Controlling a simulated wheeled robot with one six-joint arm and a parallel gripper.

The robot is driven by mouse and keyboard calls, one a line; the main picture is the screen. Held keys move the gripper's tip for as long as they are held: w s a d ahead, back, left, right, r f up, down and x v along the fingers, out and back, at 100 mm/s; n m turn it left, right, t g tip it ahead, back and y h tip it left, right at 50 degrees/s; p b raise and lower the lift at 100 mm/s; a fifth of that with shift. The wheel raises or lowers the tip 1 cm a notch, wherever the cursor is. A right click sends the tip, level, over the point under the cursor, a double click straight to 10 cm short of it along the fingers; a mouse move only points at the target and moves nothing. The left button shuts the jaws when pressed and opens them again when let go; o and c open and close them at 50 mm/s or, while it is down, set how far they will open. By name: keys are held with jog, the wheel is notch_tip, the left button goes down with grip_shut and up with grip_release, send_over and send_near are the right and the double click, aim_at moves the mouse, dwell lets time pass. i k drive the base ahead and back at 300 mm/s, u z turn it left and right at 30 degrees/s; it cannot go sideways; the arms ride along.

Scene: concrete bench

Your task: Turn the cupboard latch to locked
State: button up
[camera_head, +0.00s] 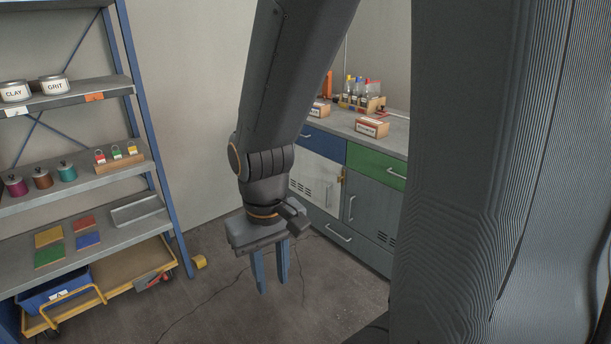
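The cupboard (315,172) is the pale door with vent slots in the bench's base, partly hidden behind my arm. A small brass-coloured piece, which looks like the latch (341,179), sits at the door's right edge beside the grey door. It is too small to tell which way it is turned. My gripper (273,285) points down in front of the bench, to the left of and nearer than the latch. Its two blue fingers are apart with nothing between them. It is clear of the cupboard.
The benchtop (340,120) holds boxes and a bottle rack (362,99). Floor between is open.

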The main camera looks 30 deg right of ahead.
aim_at(339, 178)
jog(key=i, duration=0.75)
jog(key=z, duration=0.85)
jog(key=i, duration=0.65)
jog(key=z, duration=0.6)
